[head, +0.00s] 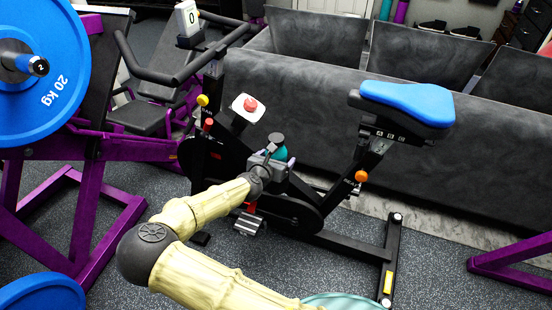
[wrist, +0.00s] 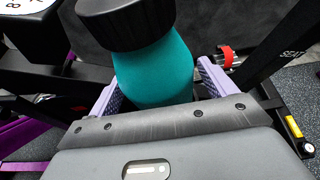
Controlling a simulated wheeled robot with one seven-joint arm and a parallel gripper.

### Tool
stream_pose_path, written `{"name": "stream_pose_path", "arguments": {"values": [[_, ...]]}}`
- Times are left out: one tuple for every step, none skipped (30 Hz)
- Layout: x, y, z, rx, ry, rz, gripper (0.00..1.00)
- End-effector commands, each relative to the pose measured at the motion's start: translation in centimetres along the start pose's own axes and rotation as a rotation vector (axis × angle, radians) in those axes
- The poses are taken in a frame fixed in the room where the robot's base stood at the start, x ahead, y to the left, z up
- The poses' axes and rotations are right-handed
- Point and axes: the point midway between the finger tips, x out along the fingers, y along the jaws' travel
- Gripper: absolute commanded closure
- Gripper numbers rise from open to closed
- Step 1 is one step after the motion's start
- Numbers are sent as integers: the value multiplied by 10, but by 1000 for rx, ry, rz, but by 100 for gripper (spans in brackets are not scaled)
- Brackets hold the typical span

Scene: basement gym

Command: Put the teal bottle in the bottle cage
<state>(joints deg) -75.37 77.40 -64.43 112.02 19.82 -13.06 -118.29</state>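The teal bottle (wrist: 155,72) with its wide black cap (wrist: 125,20) stands between the two lavender fingers of my gripper (wrist: 160,95) in the wrist view. The fingers lie close against both its sides, and the gripper looks shut on it. In the head view the bottle (head: 280,153) shows as a small teal patch under the black cap, just beyond my gripper (head: 272,160), over the middle of the exercise bike. Its lower part is hidden by the gripper. I cannot make out the bottle cage; the bike frame there is hidden behind my gripper and the bottle.
The black exercise bike has a blue saddle (head: 408,102), handlebars (head: 180,65) and a pedal (head: 249,222). A purple weight rack (head: 85,215) with a blue plate (head: 45,100) stands at the left. Speckled floor is free at the front.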

Motion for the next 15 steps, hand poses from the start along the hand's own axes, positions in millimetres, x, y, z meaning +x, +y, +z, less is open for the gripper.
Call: {"name": "stream_pose_path", "arguments": {"values": [[0, 0, 0, 0, 0, 0, 17], [0, 0, 0, 0, 0, 0, 17], [0, 0, 0, 0, 0, 0, 17], [0, 0, 0, 0, 0, 0, 17], [0, 0, 0, 0, 0, 0, 17], [0, 0, 1, 1, 0, 0, 17], [-1, 0, 2, 1, 0, 0, 17], [-2, 0, 3, 1, 0, 0, 17], [-6, 0, 3, 0, 0, 1, 17], [-9, 1, 3, -1, 1, 1, 17], [-12, 1, 3, -2, 1, 1, 17], [-17, 1, 3, -2, 1, 2, 17], [-22, 1, 3, -3, 1, 2, 17], [-27, 1, 4, -2, 1, 2, 17], [-34, 1, 4, -2, 0, 2, 17]]}}
